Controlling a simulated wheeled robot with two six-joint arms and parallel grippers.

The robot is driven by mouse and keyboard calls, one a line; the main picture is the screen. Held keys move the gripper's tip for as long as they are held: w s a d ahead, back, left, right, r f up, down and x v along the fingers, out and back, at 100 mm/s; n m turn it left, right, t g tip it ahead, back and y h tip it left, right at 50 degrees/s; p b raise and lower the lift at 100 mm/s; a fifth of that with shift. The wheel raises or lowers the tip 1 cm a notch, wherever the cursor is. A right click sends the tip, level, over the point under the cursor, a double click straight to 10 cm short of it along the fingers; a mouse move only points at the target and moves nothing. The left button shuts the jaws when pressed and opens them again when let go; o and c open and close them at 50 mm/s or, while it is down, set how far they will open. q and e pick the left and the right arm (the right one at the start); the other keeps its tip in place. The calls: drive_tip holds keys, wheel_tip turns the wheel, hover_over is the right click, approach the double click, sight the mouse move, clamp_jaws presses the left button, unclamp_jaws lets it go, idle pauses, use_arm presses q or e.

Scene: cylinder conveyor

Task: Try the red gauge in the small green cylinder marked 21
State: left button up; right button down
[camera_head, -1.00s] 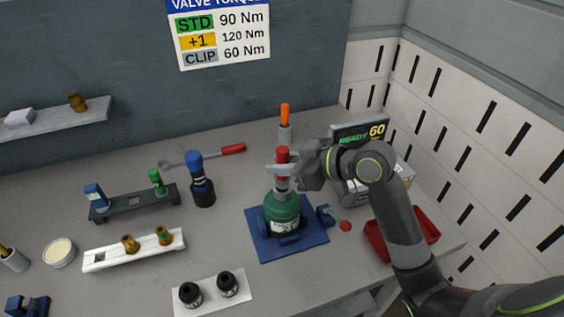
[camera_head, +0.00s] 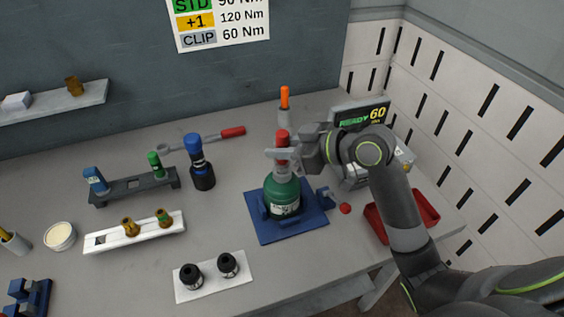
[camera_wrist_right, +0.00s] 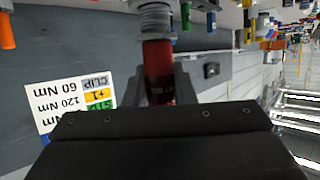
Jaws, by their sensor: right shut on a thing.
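The red gauge (camera_head: 282,138) stands upright over the top of the small green cylinder (camera_head: 284,196). My right gripper (camera_head: 283,155) is shut around the gauge from the right side. In the right wrist view the red gauge (camera_wrist_right: 158,72) sits between the two fingers, with a grey threaded part at its end. I cannot tell whether it is seated in the neck. The green cylinder stands in a blue holder (camera_head: 304,228); its number is too small to read. My left gripper is not in view.
A display (camera_head: 360,115) reading READY 60 and a red tray (camera_head: 428,205) are at the right. A blue-topped bottle (camera_head: 202,172), fitting racks (camera_head: 105,241) and two black caps (camera_head: 228,265) are left and in front.

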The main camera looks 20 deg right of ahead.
sight(282, 133)
idle(0.4)
drive_tip(key=shift+r+p, duration=2.35)
drive_tip(key=shift+r, duration=0.3)
drive_tip(key=shift+f, duration=0.1)
